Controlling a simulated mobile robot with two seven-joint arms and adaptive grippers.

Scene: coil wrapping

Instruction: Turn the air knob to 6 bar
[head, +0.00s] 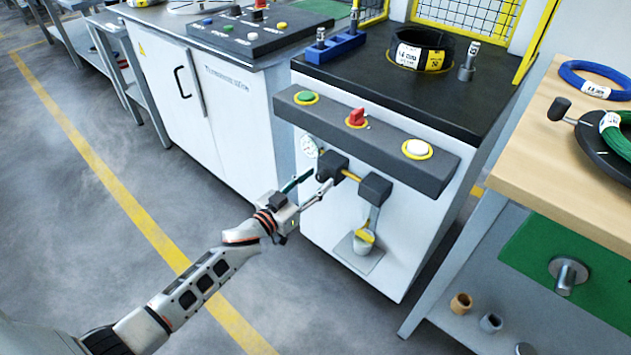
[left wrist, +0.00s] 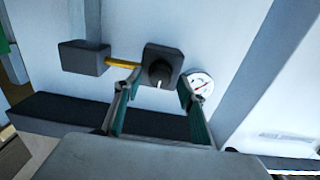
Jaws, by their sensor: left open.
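The air knob (left wrist: 160,73) is a round black knob with a pale mark, on a dark square block. In the head view that block (head: 332,164) is on the white cabinet front. A round white gauge (left wrist: 201,84) with a red needle sits beside it; its scale is too small to read. It also shows in the head view (head: 309,147). My left gripper (head: 318,181) is open in front of the block. In the left wrist view its fingers (left wrist: 158,84) lie on either side of the knob; I cannot tell whether they touch it.
A yellow pipe (head: 351,176) joins the knob's block to a second dark block (head: 375,188). A dark panel with a green button (head: 306,97), red switch (head: 356,117) and white button (head: 417,148) juts out above. A wooden-topped bench (head: 535,165) stands at right.

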